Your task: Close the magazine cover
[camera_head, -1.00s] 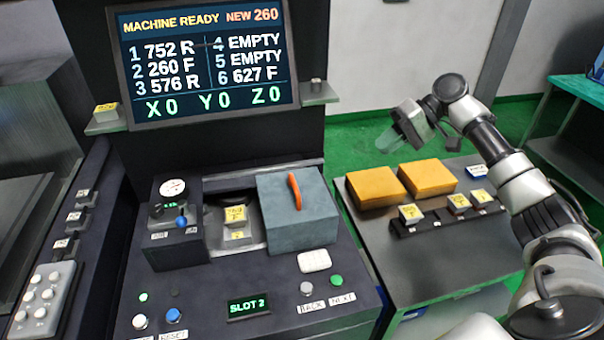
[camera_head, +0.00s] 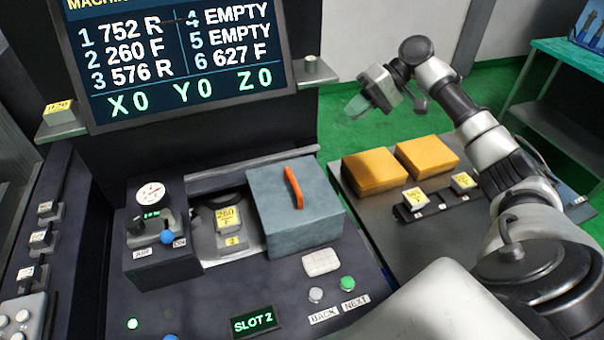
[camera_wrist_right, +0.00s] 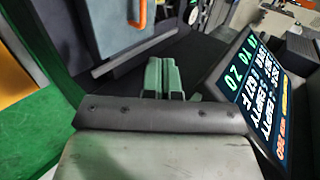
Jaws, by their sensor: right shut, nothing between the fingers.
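The magazine cover (camera_head: 290,222) is a grey-blue box lid with an orange handle (camera_head: 293,187). In the head view it stands to the right of the magazine opening, which is uncovered. An electrode holder labelled 260 F (camera_head: 229,220) shows in that opening. My right gripper (camera_head: 359,107) is in the air beyond the orange blocks, to the right of the cover and apart from it. Its green fingers are together and empty in the right wrist view (camera_wrist_right: 164,78). The cover (camera_wrist_right: 115,20) and its orange handle show at the top there. My left gripper is not in view.
A screen (camera_head: 185,55) stands behind the magazine. A gauge block (camera_head: 152,230) sits left of the opening. Buttons and a SLOT 2 display (camera_head: 253,320) lie in front. Orange blocks (camera_head: 373,171) and a holder rack (camera_head: 440,205) occupy the side table.

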